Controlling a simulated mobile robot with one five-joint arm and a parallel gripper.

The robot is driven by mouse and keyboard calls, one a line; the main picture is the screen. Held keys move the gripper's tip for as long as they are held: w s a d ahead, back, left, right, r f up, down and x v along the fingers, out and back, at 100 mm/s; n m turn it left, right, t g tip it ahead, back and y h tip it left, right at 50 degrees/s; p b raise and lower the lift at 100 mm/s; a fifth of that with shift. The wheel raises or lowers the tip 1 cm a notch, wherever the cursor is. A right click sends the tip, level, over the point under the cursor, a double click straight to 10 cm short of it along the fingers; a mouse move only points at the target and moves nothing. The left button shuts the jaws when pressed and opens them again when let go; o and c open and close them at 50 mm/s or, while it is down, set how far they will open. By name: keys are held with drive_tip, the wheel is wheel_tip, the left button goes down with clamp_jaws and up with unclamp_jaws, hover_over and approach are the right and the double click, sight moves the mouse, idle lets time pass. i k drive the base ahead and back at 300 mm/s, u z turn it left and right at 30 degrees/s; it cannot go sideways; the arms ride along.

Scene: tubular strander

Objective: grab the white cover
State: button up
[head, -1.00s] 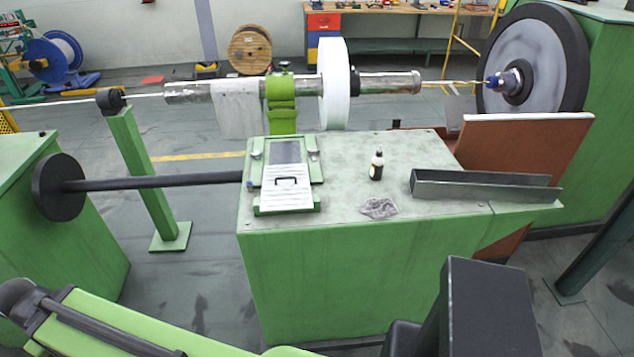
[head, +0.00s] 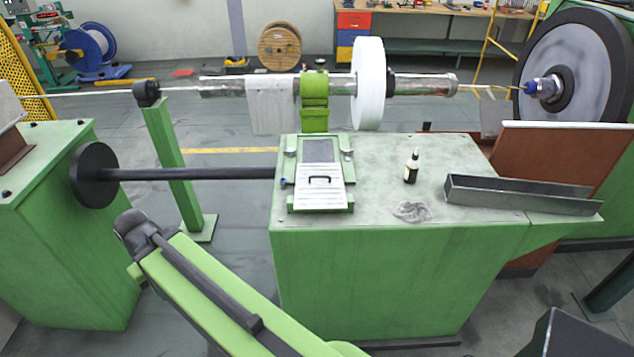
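The white cover (head: 320,190) is a ribbed plate with a black handle (head: 320,179). It lies in a green frame (head: 292,165) on top of the green cabinet (head: 380,270), left of the cabinet top's middle. A dark opening (head: 318,150) shows in the frame just behind the cover. My green arm link (head: 215,290) rises from the bottom edge to a dark joint left of the cabinet, apart from the cover. My gripper's fingers do not show.
A small dark bottle (head: 411,168), a crumpled grey rag (head: 411,211) and a metal channel (head: 520,194) are on the cabinet top. A horizontal tube with a white disc (head: 369,85) runs behind it. A black shaft (head: 190,174) meets the cabinet's left side.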

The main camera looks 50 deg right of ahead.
sight(319, 185)
drive_tip(key=u, duration=0.05)
drive_tip(key=i, duration=0.95)
drive_tip(key=z, duration=0.05)
